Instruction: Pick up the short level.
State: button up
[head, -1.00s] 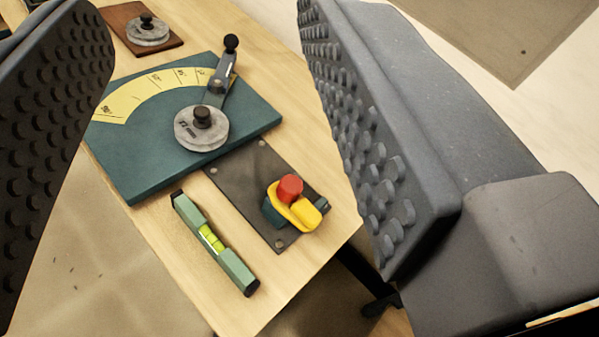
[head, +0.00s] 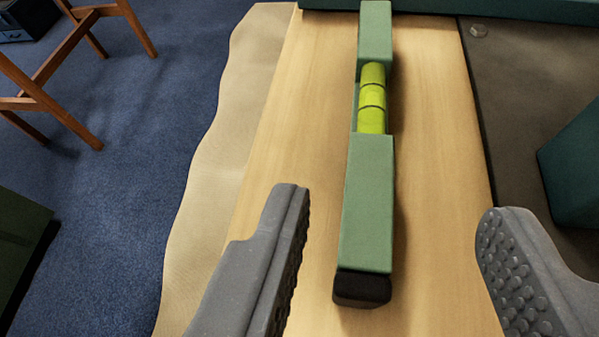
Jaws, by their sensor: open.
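The short level (head: 366,205) is a green bar with a yellow-green vial in its middle and a black cap on its near end. It lies on the wooden bench top (head: 290,140), running away from me, its far end close to the teal plate. My gripper (head: 390,215) is open, with one grey studded finger to the left of the level's near part and the other to its right. Neither finger touches the level in this view. The gap is wider on the right side. The gripper is empty.
A dark metal plate (head: 520,110) lies to the right, with a teal block (head: 577,165) on it. The teal board (head: 440,8) crosses the far end. Left of the bench are its edge, a blue carpet (head: 150,190) and a wooden chair frame (head: 75,60).

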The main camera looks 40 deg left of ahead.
aim_at(374, 99)
jog(key=x, duration=0.7)
jog(key=shift+b, duration=0.35)
jog(key=shift+a+r+b+x, duration=0.15)
jog(key=shift+b+x, duration=0.05)
jog(key=shift+x, duration=1.35)
jog(key=shift+a+r+b+x, duration=0.1)
jog(key=shift+r+b+x, duration=0.1)
jog(key=shift+x, duration=1.3)
jog(key=shift+c, duration=0.4)
grip_shut()
